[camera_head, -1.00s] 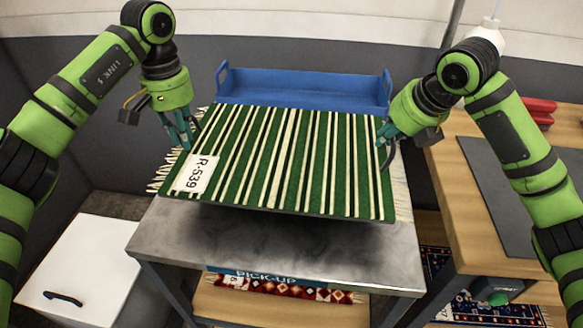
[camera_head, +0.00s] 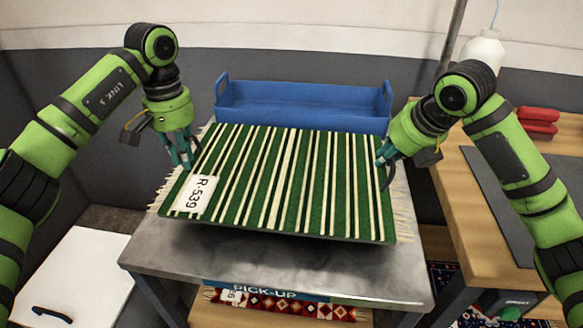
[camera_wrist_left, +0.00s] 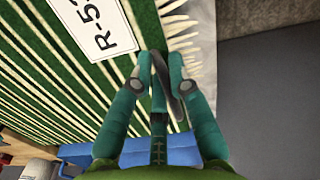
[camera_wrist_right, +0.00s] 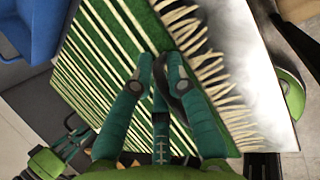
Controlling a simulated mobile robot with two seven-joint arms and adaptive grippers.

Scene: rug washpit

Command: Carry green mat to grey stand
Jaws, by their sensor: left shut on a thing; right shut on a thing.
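The green mat (camera_head: 285,180) has cream and black stripes, fringed ends and a white label reading R-539. It is spread roughly flat over the grey metal stand (camera_head: 170,250), with a dark shadow under its near edge; a small gap seems to remain. My left gripper (camera_head: 187,163) is shut on the mat's left edge, near the label, also visible in the left wrist view (camera_wrist_left: 160,65). My right gripper (camera_head: 386,170) is shut on the right edge, also visible in the right wrist view (camera_wrist_right: 160,68). The mat hides most of the stand's top.
A blue tray (camera_head: 300,105) stands behind the mat. A wooden bench (camera_head: 465,190) with a dark pad and red items is on the right. A white lidded box (camera_head: 85,265) is at lower left. A red patterned rug (camera_head: 290,308) lies below the stand's PICK-UP sign (camera_head: 265,291).

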